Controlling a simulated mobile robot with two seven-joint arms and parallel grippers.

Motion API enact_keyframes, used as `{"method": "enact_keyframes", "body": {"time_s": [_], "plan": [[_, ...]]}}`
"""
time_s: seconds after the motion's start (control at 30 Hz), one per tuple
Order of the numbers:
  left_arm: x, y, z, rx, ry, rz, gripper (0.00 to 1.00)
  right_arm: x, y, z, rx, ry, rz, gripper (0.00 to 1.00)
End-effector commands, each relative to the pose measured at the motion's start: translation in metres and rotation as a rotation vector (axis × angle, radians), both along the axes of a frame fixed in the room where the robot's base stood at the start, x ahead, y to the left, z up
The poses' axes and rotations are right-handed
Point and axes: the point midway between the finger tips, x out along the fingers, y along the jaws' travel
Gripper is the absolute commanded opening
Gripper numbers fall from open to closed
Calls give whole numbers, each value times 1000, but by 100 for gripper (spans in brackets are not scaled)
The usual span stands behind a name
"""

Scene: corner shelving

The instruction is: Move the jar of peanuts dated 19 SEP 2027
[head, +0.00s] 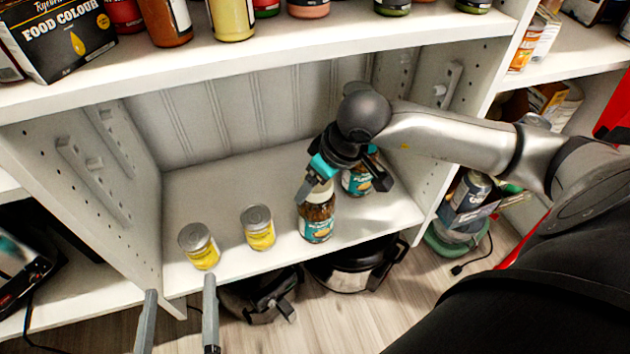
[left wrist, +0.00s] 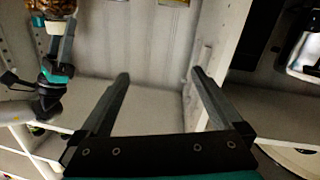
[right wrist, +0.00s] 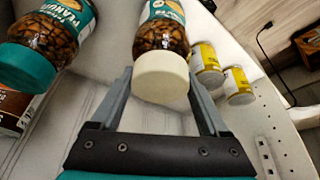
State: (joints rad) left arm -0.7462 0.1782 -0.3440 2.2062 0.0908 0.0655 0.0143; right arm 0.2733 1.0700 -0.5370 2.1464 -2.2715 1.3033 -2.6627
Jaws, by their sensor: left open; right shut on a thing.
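A peanut jar with a cream lid (head: 316,222) stands near the front edge of the middle shelf. My right gripper (right wrist: 160,78) is shut on it, its fingers on either side near the lid. A second peanut jar with a teal lid (right wrist: 55,40) stands beside it; in the head view this jar (head: 355,182) is behind my right gripper, partly hidden. No date can be read on either jar. My left gripper (head: 180,300) is open and empty, low in front of the shelf's left part; its spread fingers also show in the left wrist view (left wrist: 160,78).
Two yellow cans (head: 199,246) (head: 258,228) stand left of the held jar on the shelf (head: 215,195). A brown-labelled container (right wrist: 14,108) is near the teal-lidded jar. An upper shelf edge (head: 260,65) runs above. A black pot (head: 350,272) sits on the floor below.

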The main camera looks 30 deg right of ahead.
Motion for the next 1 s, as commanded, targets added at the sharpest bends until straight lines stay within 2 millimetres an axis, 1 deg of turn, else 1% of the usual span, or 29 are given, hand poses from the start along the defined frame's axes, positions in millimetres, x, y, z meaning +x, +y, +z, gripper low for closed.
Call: {"method": "enact_keyframes", "body": {"time_s": [0.2, 0.23, 0.4, 0.77, 0.87, 1.0], "plan": [[0, 0, 0, 0, 0, 1, 100, -2, 0, -2, 1, 8, 1, 0], [0, 0, 0, 0, 0, 1, 100, -2, 0, -2, 1, 8, 1, 81], [0, 0, 0, 0, 1, 1, 100, -1, 0, -1, 0, 5, 1, 100], [0, 0, -1, 6, 10, -1, 100, -1, 0, 2, 0, 1, 1, 100], [4, 2, 0, 26, 37, -3, 100, -2, -1, 7, 0, 0, 1, 100], [8, 6, -5, 70, 99, -5, 100, -6, -2, 16, -2, 1, 1, 100]]}}
